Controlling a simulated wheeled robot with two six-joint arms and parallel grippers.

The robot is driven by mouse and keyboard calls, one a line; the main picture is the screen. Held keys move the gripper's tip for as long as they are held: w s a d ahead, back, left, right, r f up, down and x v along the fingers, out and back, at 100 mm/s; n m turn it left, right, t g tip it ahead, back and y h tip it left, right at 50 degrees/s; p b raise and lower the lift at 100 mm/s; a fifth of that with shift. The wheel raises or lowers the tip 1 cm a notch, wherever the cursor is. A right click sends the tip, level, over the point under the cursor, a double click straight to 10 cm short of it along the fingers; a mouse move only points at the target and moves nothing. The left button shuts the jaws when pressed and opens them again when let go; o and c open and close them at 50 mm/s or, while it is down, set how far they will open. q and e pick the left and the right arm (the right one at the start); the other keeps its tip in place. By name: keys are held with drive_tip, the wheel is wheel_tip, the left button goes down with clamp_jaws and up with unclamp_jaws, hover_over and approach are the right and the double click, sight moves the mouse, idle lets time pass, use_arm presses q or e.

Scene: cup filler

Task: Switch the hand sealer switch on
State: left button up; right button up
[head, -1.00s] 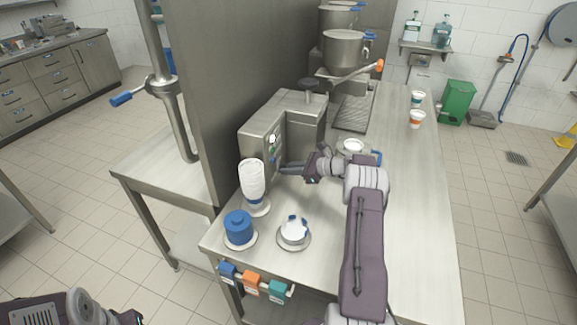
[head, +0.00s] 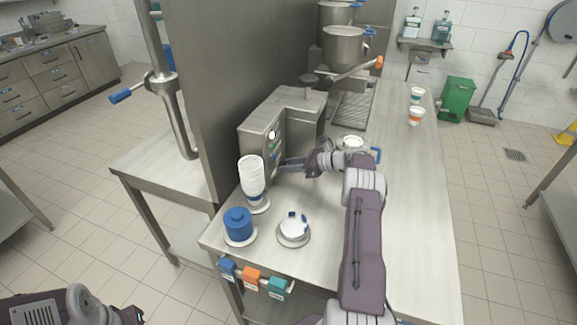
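The hand sealer (head: 293,112) is a grey metal machine on the steel table. Its front panel (head: 273,146) carries a white round dial and small coloured controls. My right gripper (head: 280,167) reaches left to the lower part of that panel, its fingertips close to the controls. Whether it touches the panel, and how far its fingers are apart, is too small to tell. Which control is the switch, and its position, I cannot make out. Part of my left arm shows at the bottom left corner; its fingers are not clearly seen.
A stack of white cups (head: 251,180), a blue container (head: 238,225) and a white round piece on a plate (head: 293,230) stand near the table's front. Two cups (head: 416,116) stand at the far right edge. The table's right side (head: 415,220) is clear.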

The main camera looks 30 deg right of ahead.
drive_tip(key=v, duration=0.9)
idle(0.5)
